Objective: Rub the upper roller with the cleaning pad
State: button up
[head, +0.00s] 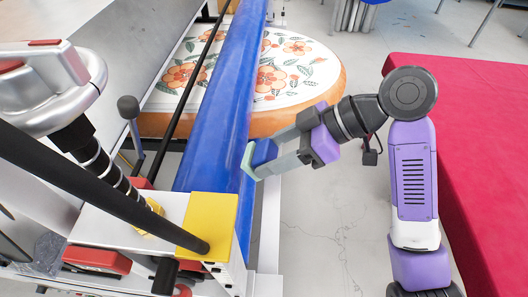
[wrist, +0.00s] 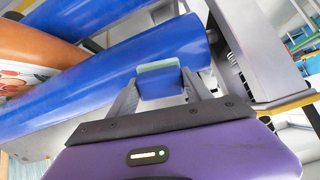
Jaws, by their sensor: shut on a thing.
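The cleaning pad (head: 262,153) is a small blue block with a pale green face. My gripper (head: 272,160) is shut on it, and the wrist view shows the pad (wrist: 160,82) between the two fingers. A long blue roller (head: 222,95) runs diagonally through the head view. The pad's green face is at the roller's right side, near its front end; I cannot tell whether they touch. In the wrist view the pad lies in front of the nearer blue roller (wrist: 90,85), close to its right end. A second blue roller (wrist: 85,12) shows behind it.
A round floral board (head: 300,75) with an orange edge lies beyond the roller. The machine's yellow end block (head: 208,225) and a dark bar (head: 85,180) stand at front left. A red surface (head: 475,135) is at right, with bare floor between.

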jog(key=shift+p+v, duration=0.4)
jog(key=shift+v, duration=1.15)
